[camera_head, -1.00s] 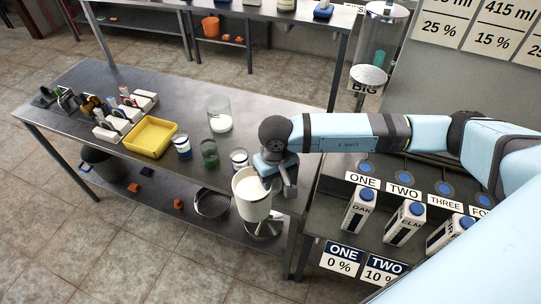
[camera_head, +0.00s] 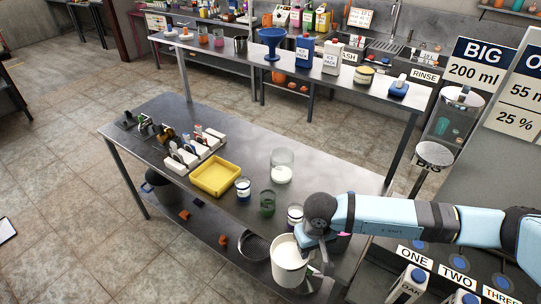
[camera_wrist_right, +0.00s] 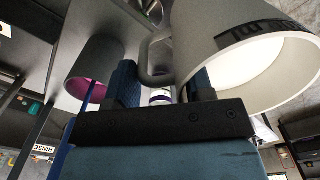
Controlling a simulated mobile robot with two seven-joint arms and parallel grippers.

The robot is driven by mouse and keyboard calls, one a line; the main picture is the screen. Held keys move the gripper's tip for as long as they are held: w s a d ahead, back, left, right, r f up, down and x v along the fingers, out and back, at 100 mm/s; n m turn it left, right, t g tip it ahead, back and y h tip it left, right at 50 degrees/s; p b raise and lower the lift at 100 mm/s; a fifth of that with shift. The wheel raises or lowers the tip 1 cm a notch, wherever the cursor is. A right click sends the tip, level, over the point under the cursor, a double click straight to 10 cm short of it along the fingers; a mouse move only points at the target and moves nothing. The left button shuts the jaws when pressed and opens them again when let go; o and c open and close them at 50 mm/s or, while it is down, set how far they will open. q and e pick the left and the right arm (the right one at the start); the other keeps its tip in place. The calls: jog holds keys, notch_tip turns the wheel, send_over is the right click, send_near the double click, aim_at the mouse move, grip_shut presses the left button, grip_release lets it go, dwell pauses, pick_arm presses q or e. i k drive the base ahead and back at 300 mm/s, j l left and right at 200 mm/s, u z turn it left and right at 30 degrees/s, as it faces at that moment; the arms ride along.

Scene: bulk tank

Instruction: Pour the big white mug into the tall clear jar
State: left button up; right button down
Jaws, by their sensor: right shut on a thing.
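My right gripper (camera_head: 316,254) is shut on the handle of the big white mug (camera_head: 289,268). The mug is held roughly upright at the table's front edge and has white contents near its rim. In the right wrist view the mug (camera_wrist_right: 235,45) fills the upper right, its handle between the fingers. The clear jar (camera_head: 281,158) stands on the steel table behind the mug, with some white in its bottom. The mug is apart from it. My left gripper is out of view.
A grey cup with pink inside (camera_wrist_right: 92,72) is close to my gripper.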

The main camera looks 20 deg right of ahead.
aim_at(282, 159)
jog(key=i+j+u, duration=0.35)
jog(key=u, duration=0.15)
jog(key=i+j+u, duration=0.5)
jog(key=i+u, duration=0.2)
jog(key=i, duration=0.4)
jog(key=i+z, duration=0.65)
jog(key=z, duration=0.4)
jog(key=i+l+z, duration=0.1)
jog(key=z, duration=0.35)
jog(key=i+z, duration=0.1)
jog(key=z, duration=0.4)
jog(key=i+z, duration=0.35)
